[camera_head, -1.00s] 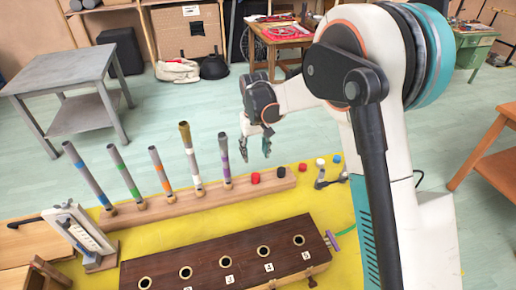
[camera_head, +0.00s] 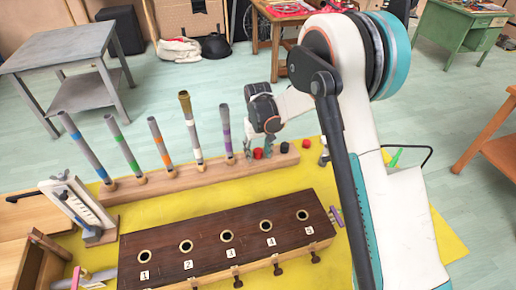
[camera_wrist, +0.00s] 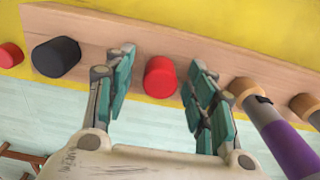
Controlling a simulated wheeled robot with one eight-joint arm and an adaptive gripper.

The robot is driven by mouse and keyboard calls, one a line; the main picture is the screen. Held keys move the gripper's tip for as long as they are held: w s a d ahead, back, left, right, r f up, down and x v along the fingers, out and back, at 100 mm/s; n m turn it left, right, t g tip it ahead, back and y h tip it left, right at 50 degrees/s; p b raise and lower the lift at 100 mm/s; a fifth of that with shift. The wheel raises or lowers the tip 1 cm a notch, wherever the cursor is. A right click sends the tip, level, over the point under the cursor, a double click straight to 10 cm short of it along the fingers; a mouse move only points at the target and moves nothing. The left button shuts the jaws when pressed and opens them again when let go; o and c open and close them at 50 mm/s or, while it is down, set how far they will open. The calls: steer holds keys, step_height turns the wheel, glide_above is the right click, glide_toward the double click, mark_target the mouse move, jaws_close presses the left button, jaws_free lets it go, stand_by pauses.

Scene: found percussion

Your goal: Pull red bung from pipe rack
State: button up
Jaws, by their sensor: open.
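The pipe rack (camera_head: 205,176) is a long wooden bar on the yellow surface, with several colour-banded pipes standing in it. The red bung (camera_head: 258,153) sits in the rack, right of the purple-banded pipe (camera_head: 227,132). In the wrist view, the red bung (camera_wrist: 160,78) is between the two finger pads. My gripper (camera_head: 259,148) is open around it, and the wrist view shows my gripper (camera_wrist: 162,65) with a gap on each side of the bung. A black bung (camera_wrist: 57,57) stands beside it in the rack, left in the wrist view.
Another red piece (camera_wrist: 10,55) lies on the yellow surface beyond the black bung. The purple-banded pipe (camera_wrist: 290,150) stands close to the right finger in the wrist view. A dark wooden box (camera_head: 205,262) with several round holes lies in front of the rack.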

mark_target(258, 150)
steer(key=c, duration=1.1)
steer(key=shift+r+p, duration=0.8)
steer(key=shift+r, duration=0.75)
steer(key=shift+r+p, duration=0.6)
steer(key=shift+r, duration=0.85)
